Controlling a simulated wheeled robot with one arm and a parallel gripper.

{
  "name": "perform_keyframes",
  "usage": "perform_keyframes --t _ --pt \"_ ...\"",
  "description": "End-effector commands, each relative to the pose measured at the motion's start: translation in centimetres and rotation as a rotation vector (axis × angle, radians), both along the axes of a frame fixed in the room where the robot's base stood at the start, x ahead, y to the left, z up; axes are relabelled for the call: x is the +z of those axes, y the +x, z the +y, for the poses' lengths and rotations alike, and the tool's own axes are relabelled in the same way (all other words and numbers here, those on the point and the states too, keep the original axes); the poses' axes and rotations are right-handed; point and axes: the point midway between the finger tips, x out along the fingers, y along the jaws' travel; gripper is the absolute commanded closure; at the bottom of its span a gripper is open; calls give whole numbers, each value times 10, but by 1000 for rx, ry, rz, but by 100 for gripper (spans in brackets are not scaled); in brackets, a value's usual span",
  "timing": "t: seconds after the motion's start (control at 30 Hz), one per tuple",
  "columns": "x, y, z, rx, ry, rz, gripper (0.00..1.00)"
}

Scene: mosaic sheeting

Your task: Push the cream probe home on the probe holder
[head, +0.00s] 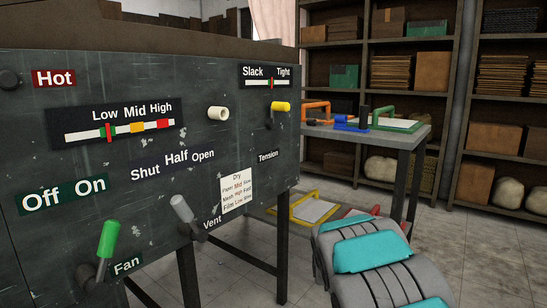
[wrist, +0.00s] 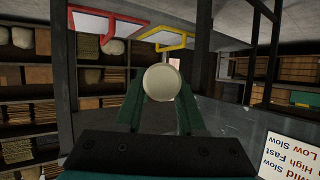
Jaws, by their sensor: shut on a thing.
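My gripper (wrist: 161,100) shows in the wrist view as two dark green fingers. It is shut on a round cream piece (wrist: 162,83), seen end-on, which I take to be the cream probe. In the head view neither my gripper nor the held piece shows. A short cream cylinder (head: 217,113) with a round end sticks out of the dark panel (head: 195,85), left of the yellow-tipped lever. No label marks it, so I cannot tell whether it is the probe holder. In the wrist view the held piece is clear of the white card (wrist: 283,155).
Green (head: 108,240), grey (head: 182,209) and yellow (head: 281,106) levers stick out of the panel. A side table (head: 410,138) with coloured frames stands behind, before shelves (head: 460,18). A yellow frame (head: 307,208) lies low beyond the panel.

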Motion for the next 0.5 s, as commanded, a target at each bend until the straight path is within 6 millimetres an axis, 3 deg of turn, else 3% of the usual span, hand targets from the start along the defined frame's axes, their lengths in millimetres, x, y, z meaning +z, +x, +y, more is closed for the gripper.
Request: perform_keyframes --t 0.03,0.2,0.37,0.5 --pt "17 14 1 -5 0 -9 100" --pt "69 45 11 13 -6 6 100" --pt "130 64 37 95 -9 17 100" --pt "188 67 64 216 -15 30 100"
